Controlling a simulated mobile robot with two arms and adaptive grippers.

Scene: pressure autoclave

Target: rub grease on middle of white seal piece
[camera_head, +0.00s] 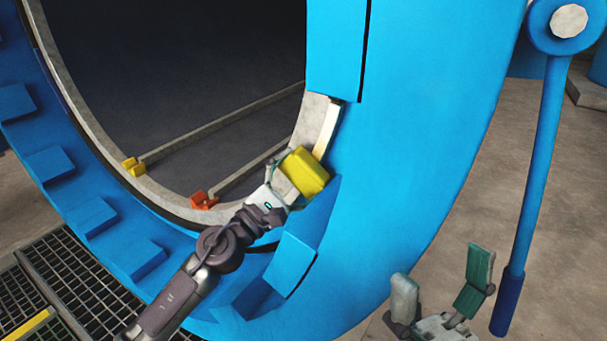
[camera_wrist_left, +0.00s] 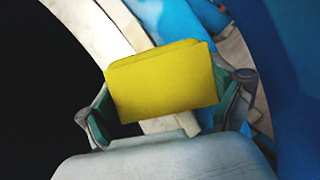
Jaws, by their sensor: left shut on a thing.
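My left gripper (camera_head: 277,188) is shut on a yellow block (camera_head: 306,171), which also shows in the left wrist view (camera_wrist_left: 162,85) between the two green-padded fingers. The white seal piece (camera_head: 328,130) is a pale cream strip along the inner edge of the blue ring, at the right of the opening. In the left wrist view the strip (camera_wrist_left: 128,22) runs behind the yellow block, which hides part of it. I cannot tell whether block and strip touch. My right gripper (camera_head: 441,284) is open and empty at the lower right, its fingers wide apart.
The large blue ring (camera_head: 420,120) with blue lugs surrounds a dark opening. An orange piece (camera_head: 203,200) and a small yellow piece (camera_head: 133,166) sit on the lower rim. A blue lever (camera_head: 539,170) hangs at the right. Floor grating (camera_head: 75,270) lies lower left.

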